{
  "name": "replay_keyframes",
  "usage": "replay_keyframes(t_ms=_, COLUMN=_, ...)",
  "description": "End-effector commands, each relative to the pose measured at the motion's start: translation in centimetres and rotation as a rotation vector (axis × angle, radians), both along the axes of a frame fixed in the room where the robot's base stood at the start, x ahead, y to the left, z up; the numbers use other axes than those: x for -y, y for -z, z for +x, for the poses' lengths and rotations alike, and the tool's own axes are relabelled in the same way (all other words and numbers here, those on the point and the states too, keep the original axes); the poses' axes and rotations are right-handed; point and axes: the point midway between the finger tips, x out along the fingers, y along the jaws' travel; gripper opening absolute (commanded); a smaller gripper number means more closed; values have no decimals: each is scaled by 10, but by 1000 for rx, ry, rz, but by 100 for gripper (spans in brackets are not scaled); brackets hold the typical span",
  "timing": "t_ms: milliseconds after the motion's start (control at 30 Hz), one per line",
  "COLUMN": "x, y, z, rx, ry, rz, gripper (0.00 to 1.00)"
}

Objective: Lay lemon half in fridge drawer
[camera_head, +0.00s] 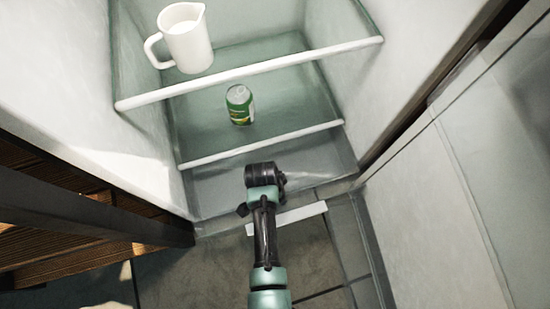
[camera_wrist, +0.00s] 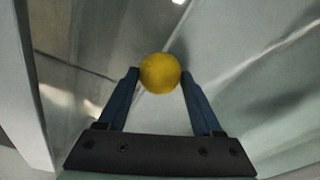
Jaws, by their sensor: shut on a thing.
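The lemon half (camera_wrist: 160,73) shows as a round yellow shape in the wrist view. My gripper (camera_wrist: 160,80) is shut on it, with one dark blue finger on each side. In the head view my arm reaches into the bottom of the open fridge, below the lower shelf. The fingers and the lemon half are hidden there behind my wrist. The bottom compartment (camera_head: 216,190) has grey, smooth walls, and I cannot tell whether it is the drawer itself. A short white strip (camera_head: 303,213) lies across its front, partly behind my arm.
A white pitcher (camera_head: 188,45) stands on the upper glass shelf and a green can (camera_head: 239,105) on the lower one. White shelf edges (camera_head: 262,144) cross above my wrist. The fridge door (camera_head: 430,210) is at the right; wooden slats (camera_head: 70,235) are at the left.

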Motion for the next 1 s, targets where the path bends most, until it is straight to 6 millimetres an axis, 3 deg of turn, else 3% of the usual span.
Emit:
replay_keyframes(t_ms=367, x=0, y=5, z=0, rx=0, ry=0, rz=0, gripper=12)
replay_keyframes(t_ms=400, x=0, y=5, z=0, rx=0, ry=0, rz=0, gripper=72)
replay_keyframes(t_ms=533, x=0, y=5, z=0, rx=0, ry=0, rz=0, gripper=96)
replay_keyframes(t_ms=833, x=0, y=4, z=0, rx=0, ry=0, rz=0, gripper=97)
replay_keyframes(t_ms=1000, x=-1, y=-10, z=-1, rx=1, ry=0, rz=0, gripper=97)
